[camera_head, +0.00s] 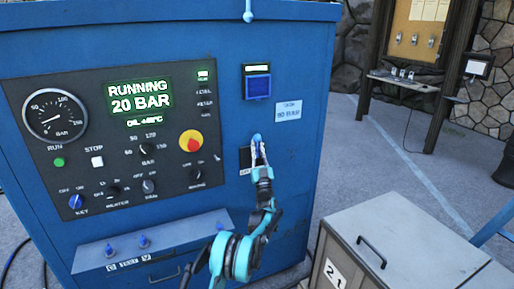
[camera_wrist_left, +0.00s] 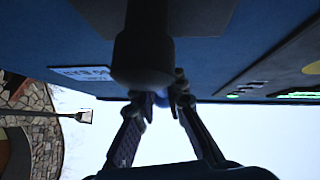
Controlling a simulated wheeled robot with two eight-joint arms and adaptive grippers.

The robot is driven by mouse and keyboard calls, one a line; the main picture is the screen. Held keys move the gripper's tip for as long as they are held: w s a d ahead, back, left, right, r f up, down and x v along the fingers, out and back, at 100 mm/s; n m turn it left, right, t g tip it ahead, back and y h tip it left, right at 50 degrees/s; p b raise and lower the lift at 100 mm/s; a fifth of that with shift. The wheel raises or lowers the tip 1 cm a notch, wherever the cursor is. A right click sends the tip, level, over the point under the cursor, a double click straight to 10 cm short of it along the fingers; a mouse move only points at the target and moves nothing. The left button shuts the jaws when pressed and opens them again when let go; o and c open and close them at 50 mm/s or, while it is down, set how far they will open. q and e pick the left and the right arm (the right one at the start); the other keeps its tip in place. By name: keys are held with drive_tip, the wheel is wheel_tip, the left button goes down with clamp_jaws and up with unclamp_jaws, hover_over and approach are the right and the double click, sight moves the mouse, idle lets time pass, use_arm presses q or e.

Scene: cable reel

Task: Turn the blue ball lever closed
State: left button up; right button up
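The blue ball lever (camera_head: 256,138) is on the front of the blue cabinet, right of the red and yellow stop button, by a dark plate. My left gripper (camera_head: 258,147) is at the ball, with its fingers on either side. In the left wrist view, a dark rounded shaft with a bluish end (camera_wrist_left: 143,78) comes down from the top, and my left fingertips (camera_wrist_left: 164,97) are close together just at that end. The shaft partly covers them, so their grip on the ball is unclear. My right gripper is not in view.
The cabinet panel (camera_head: 120,110) has a gauge, several knobs and a screen reading RUNNING 20 BAR. A grey drawer cabinet (camera_head: 415,235) stands at the lower right. Open floor lies behind it.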

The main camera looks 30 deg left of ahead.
use_arm(q)
drive_tip(key=o, duration=0.4)
drive_tip(key=shift+d, duration=0.15)
drive_tip(key=shift+o, duration=0.2)
drive_tip(key=shift+s+d+r, duration=0.1)
drive_tip(key=shift+s+r, duration=0.15)
drive_tip(key=shift+f, duration=0.2)
drive_tip(key=v, duration=1.1)
drive_tip(key=shift+s+d+f, duration=0.2)
drive_tip(key=shift+s+f, duration=0.05)
drive_tip(key=shift+f, duration=0.05)
